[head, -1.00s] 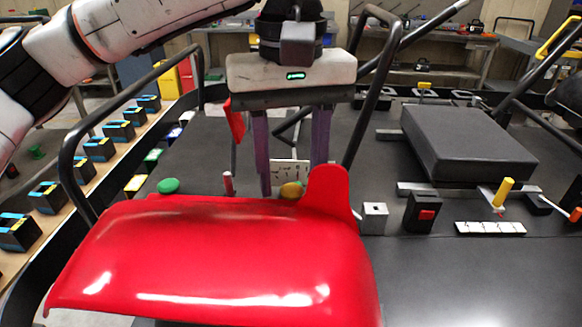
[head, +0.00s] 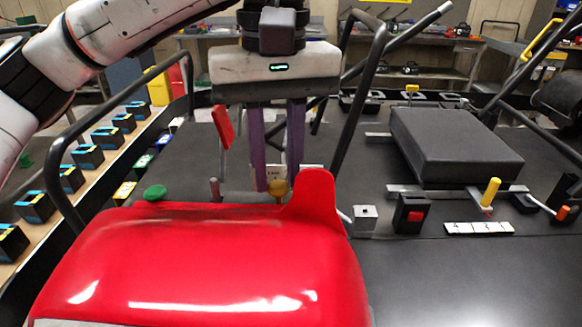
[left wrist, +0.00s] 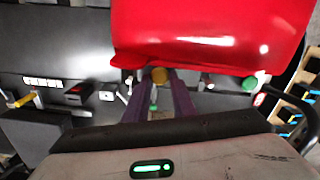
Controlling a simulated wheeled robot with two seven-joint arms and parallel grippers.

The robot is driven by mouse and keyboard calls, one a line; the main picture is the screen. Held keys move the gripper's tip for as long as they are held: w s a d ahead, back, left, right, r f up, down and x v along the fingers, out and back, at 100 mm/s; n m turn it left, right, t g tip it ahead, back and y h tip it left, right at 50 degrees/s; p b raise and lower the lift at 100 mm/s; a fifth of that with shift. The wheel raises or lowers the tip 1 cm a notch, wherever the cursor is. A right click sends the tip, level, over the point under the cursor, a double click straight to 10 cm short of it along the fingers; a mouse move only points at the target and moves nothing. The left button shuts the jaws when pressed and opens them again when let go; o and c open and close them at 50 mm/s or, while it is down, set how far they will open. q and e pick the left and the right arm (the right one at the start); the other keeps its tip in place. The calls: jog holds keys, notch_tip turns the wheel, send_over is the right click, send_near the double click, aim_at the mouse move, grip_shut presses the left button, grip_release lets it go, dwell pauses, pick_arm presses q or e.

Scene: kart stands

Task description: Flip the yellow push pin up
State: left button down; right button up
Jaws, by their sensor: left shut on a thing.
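The yellow push pin (head: 278,187) shows as a small round yellow knob behind the edge of the red body panel (head: 200,255); its lower part is hard to make out. My left gripper (head: 277,181) points down from above, its two purple fingers on either side of the knob and shut on it. In the left wrist view the yellow knob (left wrist: 159,75) sits between the fingertips, close to the edge of the red panel (left wrist: 205,35). My right gripper is not in view.
A green knob (head: 155,193) and a grey-topped post (head: 215,189) stand left of the pin. A red lever (head: 222,127) is behind. Right are a grey switch box (head: 365,218), a black box with red button (head: 411,214) and a yellow handle (head: 491,191). Black tube bars rise on both sides.

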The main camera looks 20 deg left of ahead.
aim_at(277, 183)
pick_arm(q)
jog(key=c, duration=1.5)
grip_release()
jog(key=shift+r, duration=0.25)
jog(key=shift+o, duration=0.2)
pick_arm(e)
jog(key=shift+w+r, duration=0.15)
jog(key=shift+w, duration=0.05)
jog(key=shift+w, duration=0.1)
pick_arm(q)
notch_tip(277, 183, up, 10)
jog(key=p, duration=0.2)
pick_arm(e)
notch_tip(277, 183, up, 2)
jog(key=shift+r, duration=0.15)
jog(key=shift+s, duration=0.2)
